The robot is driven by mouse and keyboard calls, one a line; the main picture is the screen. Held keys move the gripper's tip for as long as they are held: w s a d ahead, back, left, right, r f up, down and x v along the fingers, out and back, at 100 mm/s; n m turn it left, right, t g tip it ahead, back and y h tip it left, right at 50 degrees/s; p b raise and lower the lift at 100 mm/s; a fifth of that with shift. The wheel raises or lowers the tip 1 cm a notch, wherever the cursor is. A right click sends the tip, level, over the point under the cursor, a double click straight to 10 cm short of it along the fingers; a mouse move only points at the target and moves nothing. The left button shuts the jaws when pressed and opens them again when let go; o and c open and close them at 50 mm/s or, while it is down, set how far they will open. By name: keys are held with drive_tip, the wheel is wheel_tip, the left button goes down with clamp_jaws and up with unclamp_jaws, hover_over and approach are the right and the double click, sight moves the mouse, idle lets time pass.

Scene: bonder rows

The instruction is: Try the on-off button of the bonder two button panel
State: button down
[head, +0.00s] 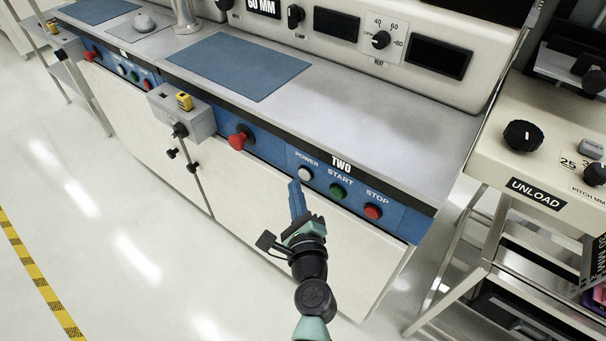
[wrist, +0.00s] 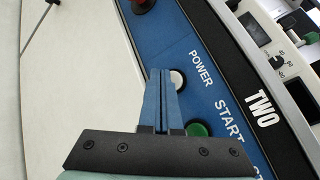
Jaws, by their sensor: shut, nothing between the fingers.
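The two button panel (head: 332,168) is the blue strip on the bench front marked TWO. Its white POWER button (head: 305,174) sits at the left, the green START button (head: 337,191) in the middle and the red STOP button (head: 373,212) at the right. My gripper (head: 295,185) is shut and empty, its blue fingers just left of the white button. The green button (wrist: 197,130) shows right of the fingers. I cannot tell whether the fingertips touch the panel.
A red mushroom knob (head: 240,138) sticks out left of the panel. A grey box (head: 181,113) with a yellow item on top juts from the bench front. The UNLOAD unit (head: 536,193) stands on a metal cart at the right. The floor at left is clear.

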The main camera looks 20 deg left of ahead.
drive_tip(key=shift+w, duration=0.1)
drive_tip(key=shift+w+d, duration=0.15)
drive_tip(key=shift+w, duration=0.15)
drive_tip(key=shift+w+d, duration=0.2)
drive_tip(key=shift+w, duration=0.25)
idle(0.6)
drive_tip(key=shift+s, duration=0.1)
drive_tip(key=shift+s+a, duration=0.35)
drive_tip(key=shift+s, duration=0.35)
drive_tip(key=shift+s, duration=0.1)
drive_tip(key=s, duration=0.1)
drive_tip(key=s+a, duration=0.1)
drive_tip(key=s, duration=0.2)
drive_tip(key=shift+s+a+p, duration=0.3)
drive_tip(key=shift+a+p, duration=0.05)
idle(0.8)
